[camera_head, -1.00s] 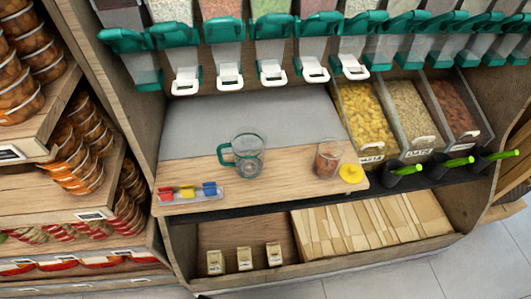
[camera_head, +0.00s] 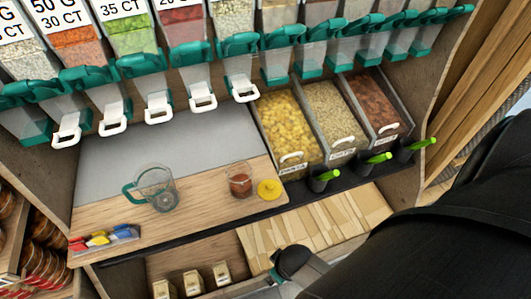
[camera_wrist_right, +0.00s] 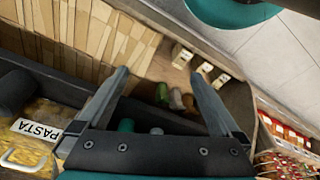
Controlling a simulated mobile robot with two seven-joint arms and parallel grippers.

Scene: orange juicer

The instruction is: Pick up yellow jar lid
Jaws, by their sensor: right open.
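The yellow jar lid (camera_head: 269,189) lies flat on the wooden counter (camera_head: 215,215), near its front right corner. A glass jar with reddish-brown contents (camera_head: 240,180) stands just left of it, open at the top. My right arm comes in from the right in the head view, and its dark end is in front of and below the counter edge, apart from the lid. My right gripper (camera_wrist_right: 162,72) shows in the right wrist view with its two fingers spread and nothing between them. I cannot make out the lid in that view. My left gripper is not in view.
A glass mug with a green handle (camera_head: 156,188) and a tray of coloured clips (camera_head: 104,238) stand left on the counter. Dispensers (camera_head: 160,100) hang above.

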